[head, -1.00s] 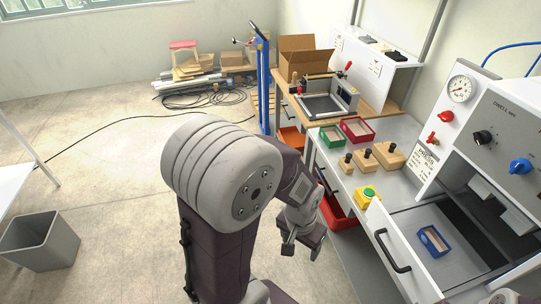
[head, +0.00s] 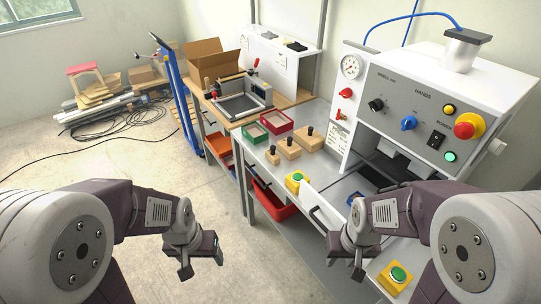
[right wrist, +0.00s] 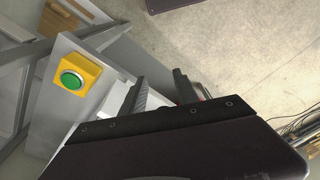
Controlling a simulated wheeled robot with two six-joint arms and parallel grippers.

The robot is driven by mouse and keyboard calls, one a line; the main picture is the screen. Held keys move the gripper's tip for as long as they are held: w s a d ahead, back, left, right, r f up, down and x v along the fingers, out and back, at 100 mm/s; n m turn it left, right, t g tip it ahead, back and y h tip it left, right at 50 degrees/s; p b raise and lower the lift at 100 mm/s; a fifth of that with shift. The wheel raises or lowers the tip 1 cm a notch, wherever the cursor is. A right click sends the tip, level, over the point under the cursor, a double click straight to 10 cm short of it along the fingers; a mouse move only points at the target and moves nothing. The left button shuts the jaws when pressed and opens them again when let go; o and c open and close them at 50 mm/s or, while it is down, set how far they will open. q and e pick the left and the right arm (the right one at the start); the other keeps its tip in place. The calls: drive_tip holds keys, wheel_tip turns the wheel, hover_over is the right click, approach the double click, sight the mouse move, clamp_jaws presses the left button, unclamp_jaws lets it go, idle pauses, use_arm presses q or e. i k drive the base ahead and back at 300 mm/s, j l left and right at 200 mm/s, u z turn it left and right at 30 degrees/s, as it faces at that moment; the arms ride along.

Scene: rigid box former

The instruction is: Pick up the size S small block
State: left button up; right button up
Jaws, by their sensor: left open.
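Three wooden blocks with black knobs stand in a row on the grey bench. The smallest-looking block (head: 272,157) is at the left end, beside the middle block (head: 290,150) and the largest block (head: 311,142). I cannot read any size marks. My left gripper (head: 202,263) is open and empty over the floor, left of the bench and well apart from the blocks. My right gripper (head: 344,265) is in front of the bench; in the right wrist view its fingers (right wrist: 160,92) are apart with nothing visibly held between them.
Green (head: 255,133) and red (head: 276,123) trays lie behind the blocks. A yellow box with a green button (head: 296,178) stands at the bench's front edge; another (head: 397,275) is near my right arm. The control machine (head: 425,95) rises at right. A red bin (head: 273,203) sits below.

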sight(270, 154)
drive_tip(key=i+j, duration=0.2)
drive_tip(key=j, duration=0.15)
drive_tip(key=i+j, duration=0.2)
drive_tip(key=j, duration=0.15)
drive_tip(key=i+j+z, duration=0.1)
drive_tip(key=i+j, duration=0.1)
drive_tip(key=j, duration=0.1)
